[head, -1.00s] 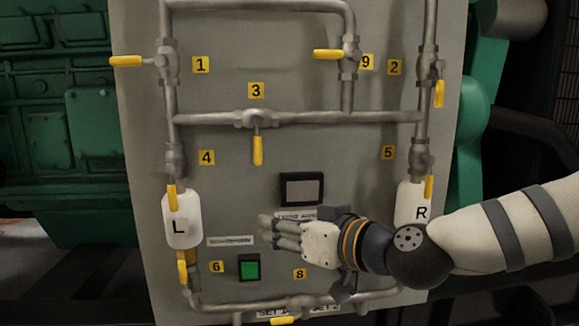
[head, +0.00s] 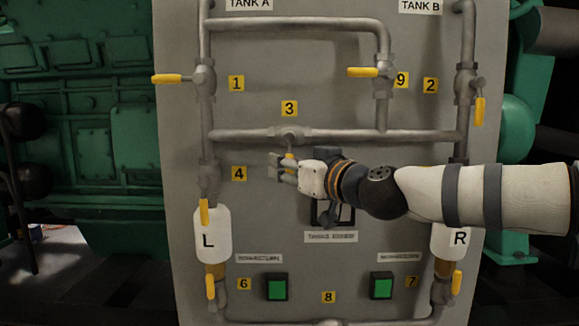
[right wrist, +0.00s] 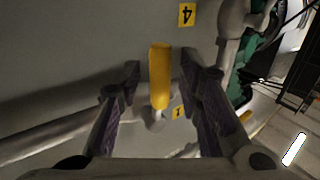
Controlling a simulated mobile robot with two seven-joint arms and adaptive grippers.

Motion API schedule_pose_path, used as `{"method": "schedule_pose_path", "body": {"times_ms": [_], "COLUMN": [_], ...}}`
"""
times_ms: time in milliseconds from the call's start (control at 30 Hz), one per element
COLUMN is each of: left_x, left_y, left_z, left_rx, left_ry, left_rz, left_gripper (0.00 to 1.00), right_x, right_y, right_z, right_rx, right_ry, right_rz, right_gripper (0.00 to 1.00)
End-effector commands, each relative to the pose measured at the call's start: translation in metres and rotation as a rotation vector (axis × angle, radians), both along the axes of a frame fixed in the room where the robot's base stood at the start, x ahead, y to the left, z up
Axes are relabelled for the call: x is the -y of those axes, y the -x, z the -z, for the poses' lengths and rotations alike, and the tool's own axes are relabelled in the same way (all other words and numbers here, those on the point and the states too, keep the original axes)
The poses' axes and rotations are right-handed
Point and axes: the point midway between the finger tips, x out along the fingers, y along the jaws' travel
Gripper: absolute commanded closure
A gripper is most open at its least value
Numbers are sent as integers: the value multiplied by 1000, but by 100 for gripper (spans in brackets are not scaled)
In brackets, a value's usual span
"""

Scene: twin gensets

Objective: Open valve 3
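Valve 3 (head: 289,135) sits on the middle horizontal pipe, under its yellow 3 label (head: 289,108). Its yellow handle hangs down from the valve, across the pipe, and my right gripper partly hides it in the head view. My right gripper (head: 279,166) is at the handle, reaching in from the right. In the right wrist view, the yellow handle (right wrist: 160,75) stands between the two open fingers (right wrist: 160,72), with a visible gap on each side. My left gripper is not in view.
Valve 1 (head: 168,78), valve 9 (head: 363,72) and valve 2 (head: 479,110) have yellow handles nearby. White tanks L (head: 211,228) and R (head: 449,242) flank the lower panel. Green buttons (head: 277,288) sit below. Pipes stand out from the grey panel.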

Motion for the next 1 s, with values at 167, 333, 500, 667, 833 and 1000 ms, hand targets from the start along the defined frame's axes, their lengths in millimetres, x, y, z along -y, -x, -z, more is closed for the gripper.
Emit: {"method": "schedule_pose_path", "body": {"times_ms": [167,333,500,667,833,1000], "left_x": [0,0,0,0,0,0], "left_y": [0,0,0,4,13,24], "left_z": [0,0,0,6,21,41], "left_rx": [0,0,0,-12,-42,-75], "left_ry": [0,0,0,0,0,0], "left_rz": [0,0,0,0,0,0], "left_gripper": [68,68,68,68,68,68], "right_x": [0,0,0,-1,-6,-12], "right_y": [0,0,0,0,-1,-1], "right_z": [0,0,1,4,8,9], "right_rx": [-1,-1,-1,-4,-6,-5], "right_ry": [1,1,0,-24,-105,-230], "right_rz": [-1,-1,-1,-1,-1,-1], "right_gripper": [76,100,100,100,100,100]}}
